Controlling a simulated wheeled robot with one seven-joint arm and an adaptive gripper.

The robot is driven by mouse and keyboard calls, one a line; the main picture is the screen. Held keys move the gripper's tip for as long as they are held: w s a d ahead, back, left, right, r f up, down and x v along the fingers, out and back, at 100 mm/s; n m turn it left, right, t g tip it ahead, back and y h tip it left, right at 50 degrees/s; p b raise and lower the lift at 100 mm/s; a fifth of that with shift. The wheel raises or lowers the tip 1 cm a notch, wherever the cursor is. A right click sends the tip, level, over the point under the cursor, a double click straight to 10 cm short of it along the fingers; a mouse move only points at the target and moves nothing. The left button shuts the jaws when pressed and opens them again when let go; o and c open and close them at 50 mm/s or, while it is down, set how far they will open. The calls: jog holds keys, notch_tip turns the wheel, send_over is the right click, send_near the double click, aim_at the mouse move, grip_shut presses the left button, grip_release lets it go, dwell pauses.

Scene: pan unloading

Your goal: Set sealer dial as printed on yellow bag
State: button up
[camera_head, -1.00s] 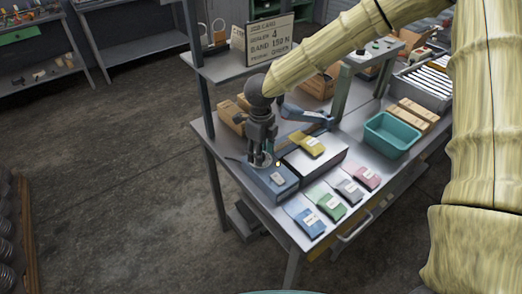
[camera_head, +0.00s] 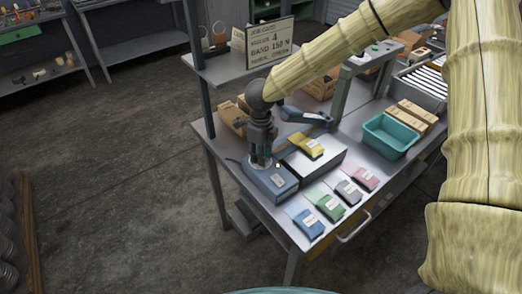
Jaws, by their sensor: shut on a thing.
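The yellow bag (camera_head: 307,146) lies on a white-topped block to the right of the blue-grey sealer box (camera_head: 276,181). The print on the bag is too small to read. My gripper (camera_head: 260,162) points straight down onto the left part of the sealer box's top. It is shut on the dial, which the fingers mostly hide, so its setting cannot be read. A small yellow light (camera_head: 278,166) shows on the box just right of the fingers. A blue-grey lever arm (camera_head: 305,117) sticks out behind the block.
Blue (camera_head: 309,225), green (camera_head: 330,207), grey (camera_head: 349,191) and pink (camera_head: 365,178) bags lie along the front of the table. A teal bin (camera_head: 387,137) stands at right.

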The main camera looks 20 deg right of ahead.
jog(key=shift+n+p, duration=0.45)
jog(key=shift+n, duration=0.05)
jog(key=o, duration=1)
jog(key=shift+o, duration=0.2)
jog(key=shift+r, duration=0.15)
notch_tip(320, 180, up, 12)
